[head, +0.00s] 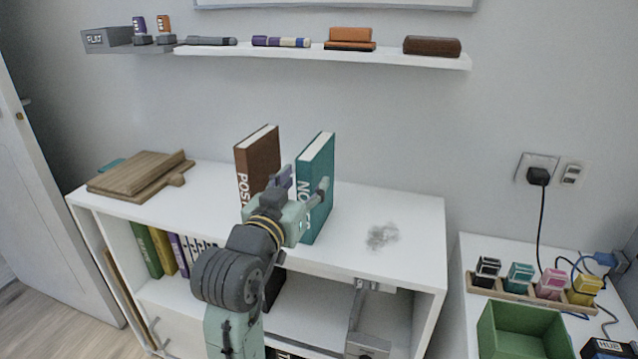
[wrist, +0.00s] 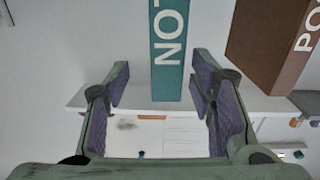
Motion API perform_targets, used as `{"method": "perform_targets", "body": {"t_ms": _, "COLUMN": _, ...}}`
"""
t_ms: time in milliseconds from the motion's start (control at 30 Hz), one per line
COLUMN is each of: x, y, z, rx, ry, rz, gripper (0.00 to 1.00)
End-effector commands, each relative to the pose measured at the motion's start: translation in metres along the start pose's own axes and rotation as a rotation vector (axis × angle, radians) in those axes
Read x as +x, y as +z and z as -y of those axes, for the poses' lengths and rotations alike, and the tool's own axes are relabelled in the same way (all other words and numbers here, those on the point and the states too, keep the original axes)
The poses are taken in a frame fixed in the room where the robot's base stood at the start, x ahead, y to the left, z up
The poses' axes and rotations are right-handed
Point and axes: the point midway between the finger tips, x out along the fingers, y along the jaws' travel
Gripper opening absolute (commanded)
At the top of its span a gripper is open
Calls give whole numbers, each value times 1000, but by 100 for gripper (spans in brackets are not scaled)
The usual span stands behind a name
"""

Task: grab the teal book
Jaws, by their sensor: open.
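The teal book (head: 317,190) stands upright on top of the white shelf desk, its spine with white letters facing me. My gripper (head: 304,186) is open at the book, one finger on its left side and one on its right. In the wrist view the teal book (wrist: 170,48) shows between the two fingertips of my gripper (wrist: 162,78), with a gap on each side. Nothing is held. My gripper hides part of the book's left side in the head view.
A brown book (head: 257,155) stands upright close to the left of the teal one; it also shows in the wrist view (wrist: 268,45). Wooden boards (head: 135,175) lie at the desk's left. A grey smudge (head: 381,236) marks the otherwise clear right part. A wall shelf (head: 400,57) hangs above.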

Motion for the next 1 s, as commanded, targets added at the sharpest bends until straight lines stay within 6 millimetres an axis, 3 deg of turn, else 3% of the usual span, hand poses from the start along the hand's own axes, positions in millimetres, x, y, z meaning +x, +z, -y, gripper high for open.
{"method": "perform_targets", "body": {"t_ms": 200, "x": 35, "y": -2, "z": 0, "rx": 0, "ry": 0, "rz": 1, "gripper": 50}}
{"method": "perform_targets", "body": {"t_ms": 467, "x": 57, "y": -1, "z": 3, "rx": 0, "ry": -2, "rz": -1, "gripper": 50}}
{"method": "perform_targets", "body": {"t_ms": 700, "x": 91, "y": 2, "z": 7, "rx": 1, "ry": -3, "rz": -2, "gripper": 50}}
{"method": "perform_targets", "body": {"t_ms": 1000, "x": 98, "y": 3, "z": 7, "rx": 2, "ry": -5, "rz": -4, "gripper": 50}}
